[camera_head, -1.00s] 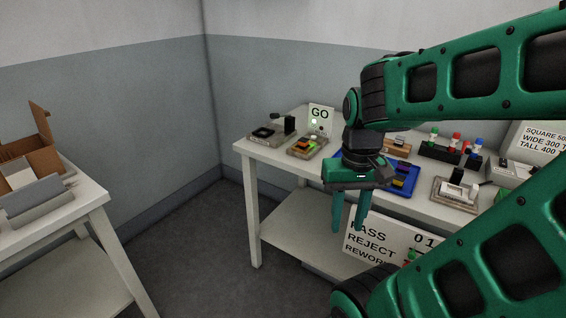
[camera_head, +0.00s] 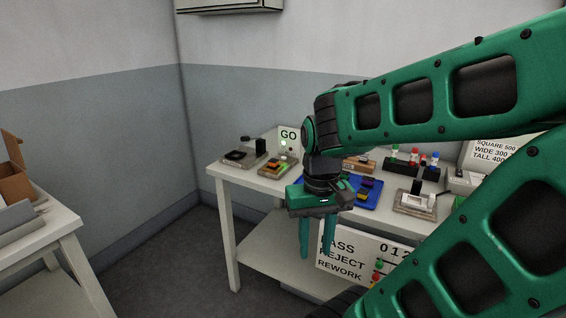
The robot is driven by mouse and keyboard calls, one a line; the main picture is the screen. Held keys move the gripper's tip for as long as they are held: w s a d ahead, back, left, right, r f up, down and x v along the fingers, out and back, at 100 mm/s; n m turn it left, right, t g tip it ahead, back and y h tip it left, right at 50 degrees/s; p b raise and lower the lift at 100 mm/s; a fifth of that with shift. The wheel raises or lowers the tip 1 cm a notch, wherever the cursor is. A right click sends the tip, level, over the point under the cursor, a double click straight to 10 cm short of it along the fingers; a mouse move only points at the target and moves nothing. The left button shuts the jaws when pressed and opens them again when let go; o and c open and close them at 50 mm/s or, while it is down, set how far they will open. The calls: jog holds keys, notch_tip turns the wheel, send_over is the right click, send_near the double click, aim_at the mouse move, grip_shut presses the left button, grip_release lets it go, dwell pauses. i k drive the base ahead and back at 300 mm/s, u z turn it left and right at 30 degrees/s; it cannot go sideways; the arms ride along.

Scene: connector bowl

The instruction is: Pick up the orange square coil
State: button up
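A small orange part (camera_head: 279,164) sits on a grey fixture (camera_head: 263,171) by the GO sign on the white table. It may be the orange square coil, but it is too small to make out its shape. A blue tray (camera_head: 371,204) to its right holds several small dark parts with yellow and reddish areas; my gripper partly hides its left side. My gripper (camera_head: 315,252) points down in front of the table's front edge. Its two green fingers are apart, with nothing visible between them.
The white table (camera_head: 222,172) also bears a black device (camera_head: 245,156) at left, a white part on a fixture (camera_head: 416,200) and a rack (camera_head: 413,172) with coloured tops. A PASS/REJECT/REWORK board (camera_head: 345,258) stands below the front edge. Another table (camera_head: 52,226) with a box is at left.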

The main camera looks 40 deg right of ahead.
aim_at(274, 164)
jog(key=z, duration=0.15)
jog(key=i, duration=1)
